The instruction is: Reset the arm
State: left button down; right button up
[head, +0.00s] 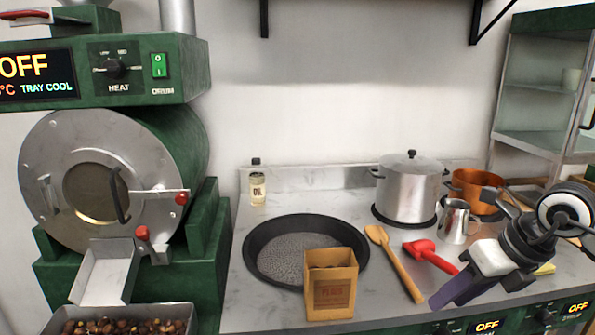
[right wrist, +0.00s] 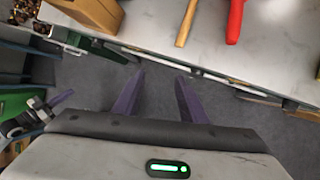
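My right gripper (head: 455,290) is in front of the counter's right part in the head view, with its purple fingers pointing down and left. In the right wrist view its two fingers (right wrist: 155,95) are spread apart with nothing between them, over the grey floor. A brown paper bag (head: 331,292) stands upright on the counter, in front of the dark round pan (head: 262,280). No gripper touches the bag.
A green roaster (head: 190,70) reading OFF stands left, with chestnuts in its metal tray (head: 180,312). A wooden spoon (head: 395,265), a red-headed tool (head: 425,250), a steel pot (head: 410,190), a metal jug (head: 453,222) and a copper pot (head: 475,192) are on the right. An oil jar (head: 257,190) stands behind.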

jog(key=s+a+m+t+y, duration=0.1)
jog(key=s+a+m+y, duration=0.25)
jog(key=a+y, duration=0.65)
jog(key=s+a+m+t+y, duration=0.25)
jog(key=a+m+y, duration=0.25)
jog(key=a, duration=1.1)
jog(key=d+f+m+t+h, duration=0.4)
jog(key=d+f+m+h, duration=0.15)
jog(key=f+m, duration=0.35)
jog(key=d+f+m+t+h, duration=0.4)
jog(key=f+m+h, duration=0.2)
jog(key=m, duration=0.5)
jog(key=s+d+f+m+g+h, duration=0.2)
jog(key=s+f+m+g, duration=0.1)
jog(key=s+f, duration=0.6)
jog(key=s+d+f+m+g+h, duration=0.2)
jog(key=s+f+m+g, duration=0.2)
jog(key=s+f, duration=0.5)
jog(key=shift+f+m, duration=0.55)
jog(key=shift+f, duration=0.2)
